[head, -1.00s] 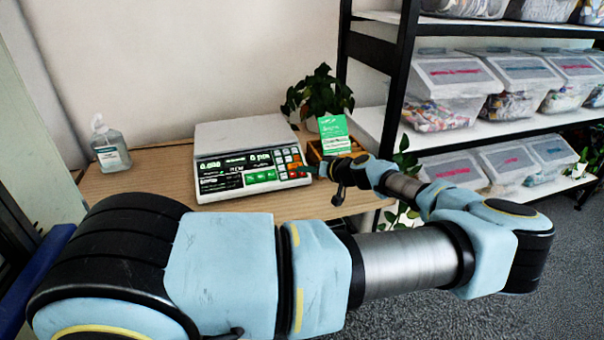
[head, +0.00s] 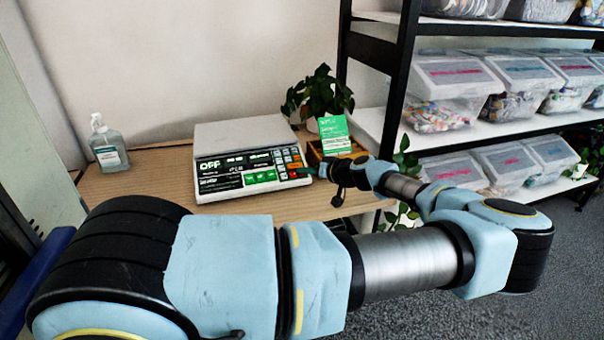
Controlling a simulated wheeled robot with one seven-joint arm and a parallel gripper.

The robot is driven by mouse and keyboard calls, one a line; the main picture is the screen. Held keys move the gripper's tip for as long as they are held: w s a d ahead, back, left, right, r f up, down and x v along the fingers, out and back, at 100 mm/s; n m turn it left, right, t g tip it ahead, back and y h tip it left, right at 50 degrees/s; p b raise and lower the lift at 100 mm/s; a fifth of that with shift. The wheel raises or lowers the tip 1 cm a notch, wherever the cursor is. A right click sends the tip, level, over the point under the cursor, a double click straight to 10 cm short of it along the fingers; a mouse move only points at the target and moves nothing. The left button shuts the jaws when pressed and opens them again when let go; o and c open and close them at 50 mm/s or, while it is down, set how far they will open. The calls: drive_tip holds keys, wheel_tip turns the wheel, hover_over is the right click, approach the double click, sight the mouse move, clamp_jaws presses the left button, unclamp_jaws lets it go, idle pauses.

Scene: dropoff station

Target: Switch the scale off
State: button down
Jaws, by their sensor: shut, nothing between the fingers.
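The scale (head: 247,140) stands on the wooden table, with a light grey weighing plate and a dark front panel. Its display (head: 211,165) reads OFF at the left in green; the other lettering is too small to read. Orange, white and green keys sit at the right of the panel. My gripper (head: 308,171) is shut and empty, with its tip at the lower right corner of the panel, by the keys. Whether the tip touches a key I cannot tell. My arm reaches in from the right.
A sanitizer bottle (head: 109,145) stands at the left on the table (head: 150,190). A potted plant (head: 317,92), a green card (head: 334,134) and a small wooden box (head: 315,152) are behind my gripper. A shelf (head: 470,132) with lidded bins is at the right.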

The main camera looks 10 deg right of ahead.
drive_tip(key=shift+r, duration=0.15)
drive_tip(key=shift+s+r, duration=0.3)
drive_tip(key=shift+r, duration=0.3)
drive_tip(key=shift+r, duration=0.1)
drive_tip(key=r, duration=0.1)
drive_tip(key=s+r+p, duration=0.1)
drive_tip(key=r, duration=0.1)
drive_tip(key=s+r+p, duration=0.1)
drive_tip(key=shift+d+r, duration=0.15)
drive_tip(key=shift+r, duration=0.05)
idle(0.5)
